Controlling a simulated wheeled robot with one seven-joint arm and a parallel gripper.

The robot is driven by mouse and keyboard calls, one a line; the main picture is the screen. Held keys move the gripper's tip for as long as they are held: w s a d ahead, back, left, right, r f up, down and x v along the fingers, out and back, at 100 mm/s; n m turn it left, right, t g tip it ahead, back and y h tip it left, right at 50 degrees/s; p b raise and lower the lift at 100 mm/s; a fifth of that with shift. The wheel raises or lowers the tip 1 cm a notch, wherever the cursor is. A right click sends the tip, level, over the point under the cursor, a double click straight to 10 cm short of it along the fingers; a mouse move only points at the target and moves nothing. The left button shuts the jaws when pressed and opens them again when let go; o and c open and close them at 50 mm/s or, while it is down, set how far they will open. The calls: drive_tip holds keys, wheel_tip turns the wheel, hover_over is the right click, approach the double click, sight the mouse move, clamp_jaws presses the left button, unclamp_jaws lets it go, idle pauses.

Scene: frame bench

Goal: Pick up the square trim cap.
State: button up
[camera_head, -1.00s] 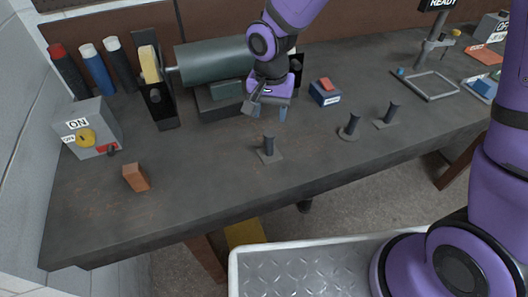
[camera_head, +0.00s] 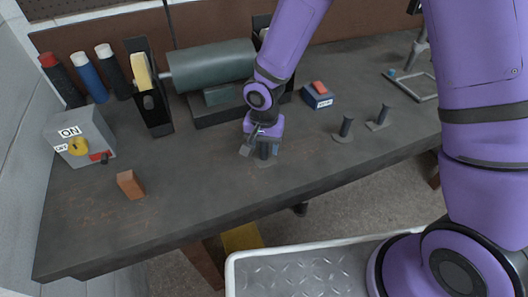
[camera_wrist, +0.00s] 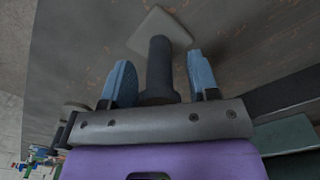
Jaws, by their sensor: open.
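The square trim cap, a dark post on a flat square base, stands on the bench beneath my gripper. Its base (camera_head: 264,163) shows just below the fingers in the head view. In the wrist view the cap's grey base (camera_wrist: 158,28) lies beyond the fingertips, with its post pointing back toward the palm. My gripper (camera_head: 259,149) is open. In the wrist view its blue fingers (camera_wrist: 163,78) stand on either side of the post, with a visible gap on each side. The post's near end is close to the palm.
Two similar dark posts on flat bases, one round (camera_head: 344,131) and one farther right (camera_head: 379,118), stand to the right. A small blue box with a red top (camera_head: 318,96) is behind them. The grey-green roller machine (camera_head: 212,66) is behind my gripper. The bench (camera_head: 190,215) in front is clear.

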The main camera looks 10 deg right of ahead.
drive_tip(key=shift+f, duration=0.3)
drive_tip(key=shift+c, duration=0.5)
drive_tip(key=c, duration=0.8)
drive_tip(key=shift+r, duration=0.2)
